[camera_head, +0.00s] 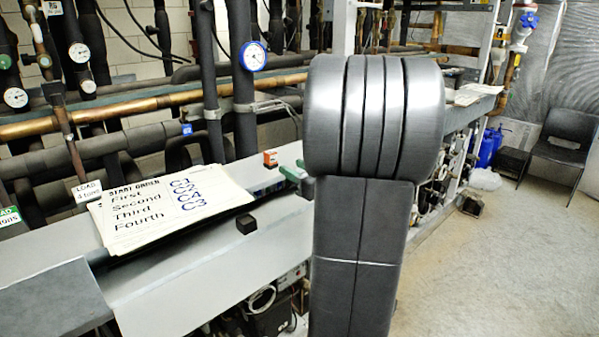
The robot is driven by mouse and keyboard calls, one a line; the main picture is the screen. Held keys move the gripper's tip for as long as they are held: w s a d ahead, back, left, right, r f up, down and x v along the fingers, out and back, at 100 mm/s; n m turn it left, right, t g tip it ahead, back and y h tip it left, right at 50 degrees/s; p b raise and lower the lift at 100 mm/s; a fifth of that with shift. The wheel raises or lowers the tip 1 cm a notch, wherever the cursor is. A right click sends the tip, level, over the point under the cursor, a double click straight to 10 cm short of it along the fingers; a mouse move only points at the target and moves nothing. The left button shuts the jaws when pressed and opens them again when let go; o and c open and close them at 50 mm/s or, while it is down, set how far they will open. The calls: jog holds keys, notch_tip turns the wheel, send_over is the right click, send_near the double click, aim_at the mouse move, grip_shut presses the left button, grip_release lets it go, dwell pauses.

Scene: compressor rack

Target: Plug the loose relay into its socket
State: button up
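A small black cube-shaped block (246,224) sits on the pale ledge of the rack, left of centre; it may be the loose relay, but I cannot tell for sure. A small orange-red block (270,158) and a green block (293,173) stand farther back on the ledge. I cannot make out a relay socket. My dark grey arm stands large in the middle of the view and hides the part of the rack behind it. My gripper is not in view.
Papers (130,232) with a handwritten start order lie on the ledge (190,275). Pipes and round gauges (252,56) rise behind it. Open floor (500,265) lies at right, with a dark chair (568,140) and blue containers (488,146) beyond.

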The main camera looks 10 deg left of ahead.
aim_at(274, 158)
jog(key=x, duration=0.9)
grip_shut()
jog(key=shift+r+p, duration=1.05)
jog(key=shift+r, duration=0.5)
jog(key=p+v, duration=0.1)
jog(key=v, duration=1.1)
